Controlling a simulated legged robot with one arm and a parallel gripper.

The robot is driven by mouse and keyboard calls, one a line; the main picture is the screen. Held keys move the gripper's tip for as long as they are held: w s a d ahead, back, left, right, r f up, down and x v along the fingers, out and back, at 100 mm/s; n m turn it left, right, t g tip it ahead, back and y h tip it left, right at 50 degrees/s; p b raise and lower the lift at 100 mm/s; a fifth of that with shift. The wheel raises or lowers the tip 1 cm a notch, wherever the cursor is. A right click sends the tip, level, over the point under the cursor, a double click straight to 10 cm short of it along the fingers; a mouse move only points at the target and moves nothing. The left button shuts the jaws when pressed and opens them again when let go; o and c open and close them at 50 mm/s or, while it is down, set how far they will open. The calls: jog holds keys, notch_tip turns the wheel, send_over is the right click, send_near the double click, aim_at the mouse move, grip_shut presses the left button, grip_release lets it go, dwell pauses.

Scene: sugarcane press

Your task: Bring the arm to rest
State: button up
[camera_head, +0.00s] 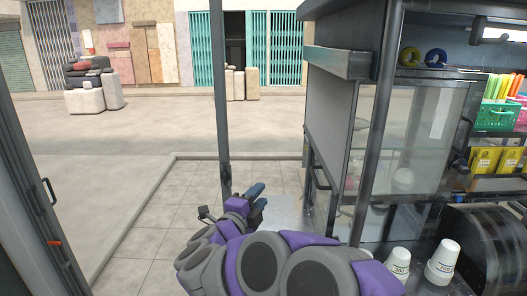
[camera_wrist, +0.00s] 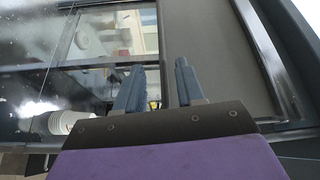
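My arm, purple and grey, stretches from the bottom of the head view toward the left of the press stand. My gripper (camera_head: 258,196) is at its far end, over the tiled floor beside the stand's metal side. In the wrist view the two blue-grey fingers of my gripper (camera_wrist: 158,88) stand apart with a gap between them. Nothing is held between them. Behind the fingers are a glass pane and a grey panel (camera_wrist: 205,45) of the stand.
The metal and glass stand (camera_head: 345,65) fills the right side. White cups (camera_head: 443,262) stand on its counter; a green basket (camera_head: 494,117) and yellow boxes (camera_head: 484,160) sit on shelves. A thin post (camera_head: 219,100) rises near my gripper. Tiled floor (camera_head: 150,220) is clear at left.

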jog(key=a+r+n+t+y, duration=0.1)
jog(key=a+r+n+y, duration=0.2)
jog(key=a+n+y, duration=0.3)
jog(key=s+a+f+n+g+y, duration=0.1)
jog(key=s+f+n+g+y, duration=0.4)
jog(key=s+n+y, duration=0.5)
jog(key=s+d+f+n+g+h, duration=0.2)
jog(key=s+d+f+g, duration=0.2)
jog(key=s+d, duration=0.3)
jog(key=s+d+f+n+g+h, duration=0.2)
jog(key=s+d, duration=0.6)
jog(key=s, duration=0.7)
jog(key=s+d+f+n+g+h, duration=0.1)
jog(key=s+d+f+g+h, duration=0.2)
jog(key=s+d+f+g, duration=0.4)
jog(key=s+g, duration=0.1)
jog(key=s, duration=0.3)
jog(key=shift+s+d+n+h+b, duration=0.25)
jog(key=shift+s+n+h+b, duration=0.05)
jog(key=shift+s+n+b, duration=0.1)
jog(key=shift+o, duration=0.4)
